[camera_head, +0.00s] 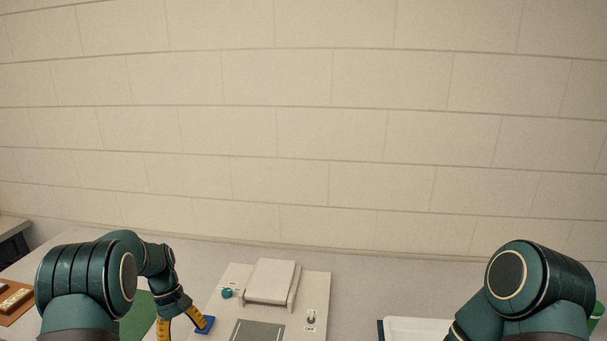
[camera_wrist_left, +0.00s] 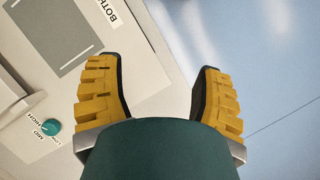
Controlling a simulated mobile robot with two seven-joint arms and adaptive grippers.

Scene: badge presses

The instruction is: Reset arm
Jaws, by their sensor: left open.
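The white badge press (camera_head: 318,290) stands at the bottom middle of the head view. It has a raised block (camera_head: 270,281), a teal knob (camera_head: 226,293), a grey panel (camera_head: 258,332) and a small switch (camera_head: 311,316) above an OFF label. My left gripper (camera_head: 183,323) is low at the press's left side, with yellow fingers spread. In the left wrist view my left gripper (camera_wrist_left: 158,88) is open with nothing between its fingers. The press (camera_wrist_left: 100,30) and its teal knob (camera_wrist_left: 51,127) show there at the left. My right gripper is below the head view; only my right arm shows.
A small blue item (camera_head: 205,324) lies beside the left fingers. A green mat (camera_head: 140,315) and a brown tray (camera_head: 22,311) are at the left. A white tray (camera_head: 415,326) is right of the press. The pale wall rises behind the table.

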